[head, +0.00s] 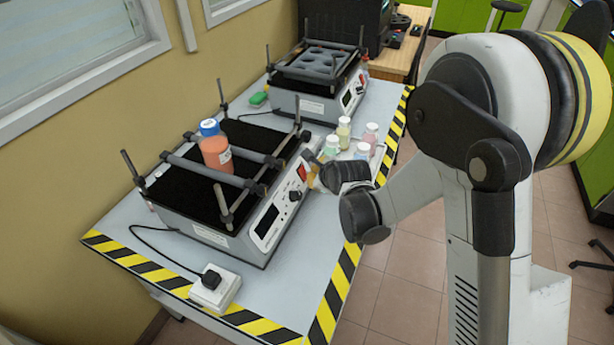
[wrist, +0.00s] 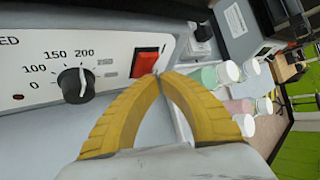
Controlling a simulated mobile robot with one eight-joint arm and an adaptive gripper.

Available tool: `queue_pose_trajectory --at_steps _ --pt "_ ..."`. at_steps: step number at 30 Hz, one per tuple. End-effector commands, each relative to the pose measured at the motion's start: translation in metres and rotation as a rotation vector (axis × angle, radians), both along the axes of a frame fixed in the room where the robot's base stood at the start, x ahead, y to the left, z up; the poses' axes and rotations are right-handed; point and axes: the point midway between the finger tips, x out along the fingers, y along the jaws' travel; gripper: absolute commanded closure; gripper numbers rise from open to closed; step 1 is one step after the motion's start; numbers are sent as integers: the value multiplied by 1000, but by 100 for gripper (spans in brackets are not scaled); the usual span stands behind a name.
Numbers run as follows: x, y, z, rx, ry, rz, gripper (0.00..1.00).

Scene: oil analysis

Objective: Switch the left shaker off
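The left shaker (head: 212,236) is the nearer one on the table, with a black platform and grey bars. An orange bottle with a blue cap (head: 215,146) stands on it between the bars. Its front panel has a black knob (wrist: 74,85) and a red switch (wrist: 145,62); the switch also shows in the head view (head: 302,172). My gripper (wrist: 160,74) has yellow fingers with their tips together and nothing between them. The tips are at the lower right edge of the switch in the wrist view; I cannot tell whether they touch it.
A second shaker (head: 318,100) stands farther back. A white socket box (head: 215,291) with a black plug is at the front. Yellow-black tape marks the table edge.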

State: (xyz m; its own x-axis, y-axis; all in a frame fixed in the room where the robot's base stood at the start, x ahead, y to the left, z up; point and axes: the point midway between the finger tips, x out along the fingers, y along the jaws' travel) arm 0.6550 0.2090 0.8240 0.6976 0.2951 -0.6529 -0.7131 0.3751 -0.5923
Motion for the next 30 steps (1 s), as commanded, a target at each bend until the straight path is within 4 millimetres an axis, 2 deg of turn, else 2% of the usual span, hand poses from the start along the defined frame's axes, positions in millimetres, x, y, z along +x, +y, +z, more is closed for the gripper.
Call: queue_pose_trajectory --at_steps 6,17,30 --pt "-3 -9 6 1 0 -1 100" --pt "-4 -10 8 1 0 -1 100" --pt "-15 -42 32 0 1 -1 100"
